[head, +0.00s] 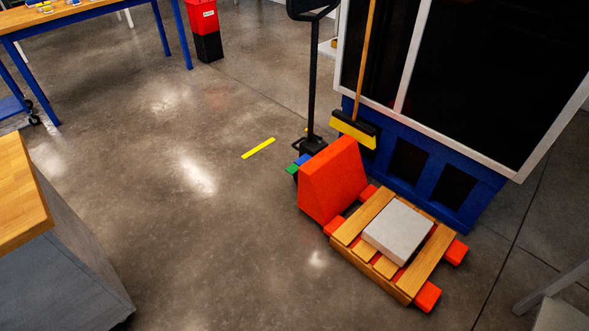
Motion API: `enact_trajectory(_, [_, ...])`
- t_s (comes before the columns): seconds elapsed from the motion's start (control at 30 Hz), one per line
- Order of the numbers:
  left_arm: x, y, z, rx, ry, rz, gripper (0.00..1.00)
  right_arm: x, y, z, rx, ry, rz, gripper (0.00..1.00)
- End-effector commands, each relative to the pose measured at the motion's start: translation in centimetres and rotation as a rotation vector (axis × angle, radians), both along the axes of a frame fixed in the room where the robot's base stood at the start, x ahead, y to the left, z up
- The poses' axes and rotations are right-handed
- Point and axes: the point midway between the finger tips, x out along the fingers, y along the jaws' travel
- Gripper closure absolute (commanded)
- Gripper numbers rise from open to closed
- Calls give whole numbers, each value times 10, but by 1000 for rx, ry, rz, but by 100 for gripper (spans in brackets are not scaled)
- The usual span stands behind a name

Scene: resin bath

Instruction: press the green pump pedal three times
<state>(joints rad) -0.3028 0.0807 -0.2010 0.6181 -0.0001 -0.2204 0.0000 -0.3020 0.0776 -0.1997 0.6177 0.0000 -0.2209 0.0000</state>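The green pump pedal (292,168) is a small green piece low at the left side of the orange pallet jack (333,180). A small blue piece (303,159) sits just beside it, farther back. The jack's black handle (313,80) stands upright behind the orange body. The jack's orange forks (428,297) reach under a wooden pallet (349,226), which bears a grey slab (398,231). Neither of my grippers shows in the head view, and nothing is seen touching the pedal.
A broom (354,130) leans against a blue-based cabinet (465,193) behind the jack. A wood-topped grey cabinet (62,270) stands at the lower left. A blue-legged table (95,12) and a red-and-black bin (207,45) stand farther back. The floor left of the pedal is clear.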

Motion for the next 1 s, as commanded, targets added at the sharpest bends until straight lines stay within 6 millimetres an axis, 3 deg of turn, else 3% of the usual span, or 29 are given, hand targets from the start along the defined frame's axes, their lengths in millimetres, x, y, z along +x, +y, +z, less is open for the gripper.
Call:
enact_trajectory(0.03, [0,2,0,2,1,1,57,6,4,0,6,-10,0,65])
enact_trajectory(0.27, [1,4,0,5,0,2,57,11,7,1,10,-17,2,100])
enact_trajectory(1.0, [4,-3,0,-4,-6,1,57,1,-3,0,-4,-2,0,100])
